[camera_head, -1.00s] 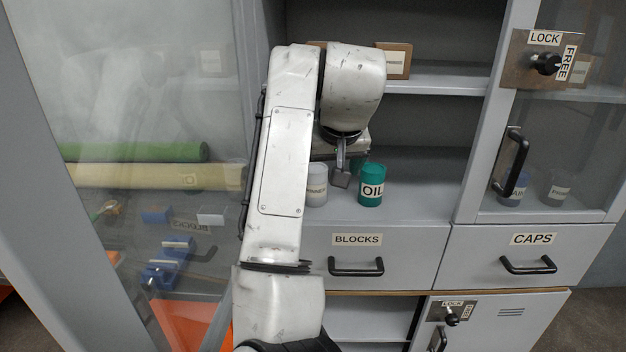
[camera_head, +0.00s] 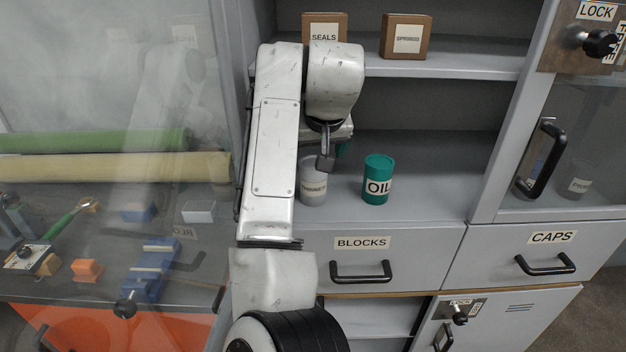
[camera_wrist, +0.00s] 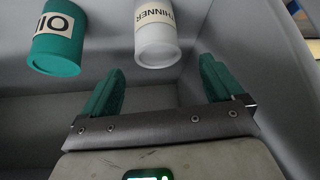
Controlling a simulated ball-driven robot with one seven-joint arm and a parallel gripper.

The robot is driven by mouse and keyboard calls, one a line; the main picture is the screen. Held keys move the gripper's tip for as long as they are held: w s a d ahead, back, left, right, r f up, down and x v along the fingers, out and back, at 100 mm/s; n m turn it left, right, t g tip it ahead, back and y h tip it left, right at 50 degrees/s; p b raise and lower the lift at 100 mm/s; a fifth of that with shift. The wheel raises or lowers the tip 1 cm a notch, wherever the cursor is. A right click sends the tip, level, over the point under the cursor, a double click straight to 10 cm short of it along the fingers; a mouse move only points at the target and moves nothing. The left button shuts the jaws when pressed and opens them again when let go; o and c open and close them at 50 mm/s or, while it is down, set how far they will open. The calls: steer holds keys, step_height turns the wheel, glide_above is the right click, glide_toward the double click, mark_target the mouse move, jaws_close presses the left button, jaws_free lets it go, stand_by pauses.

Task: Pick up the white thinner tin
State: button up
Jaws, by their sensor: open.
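The white thinner tin (camera_head: 313,188) stands on the cabinet's open shelf, left of the green oil tin, partly hidden by my arm in the head view. In the wrist view the thinner tin (camera_wrist: 156,40) appears upside down, its label reading THINNER, ahead of and between the directions of my two green fingers. My gripper (camera_wrist: 162,75) is open and empty, with the tin beyond the fingertips and a visible gap. In the head view my gripper (camera_head: 330,160) is mostly hidden by my wrist, close to the thinner tin.
The green oil tin (camera_head: 379,180) stands right of the thinner tin; it also shows in the wrist view (camera_wrist: 58,42). A seals box (camera_head: 324,28) and another box (camera_head: 405,37) sit on the shelf above. The cabinet's right divider (camera_head: 508,110) bounds the shelf. Free shelf lies right of the oil tin.

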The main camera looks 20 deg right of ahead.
mark_target(314, 162)
steer(key=shift+p+x, duration=0.35)
steer(key=shift+x, duration=2.9)
steer(key=shift+d, duration=0.15)
steer(key=shift+c, duration=0.4)
steer(key=c, duration=1.3)
steer(key=shift+r, duration=0.15)
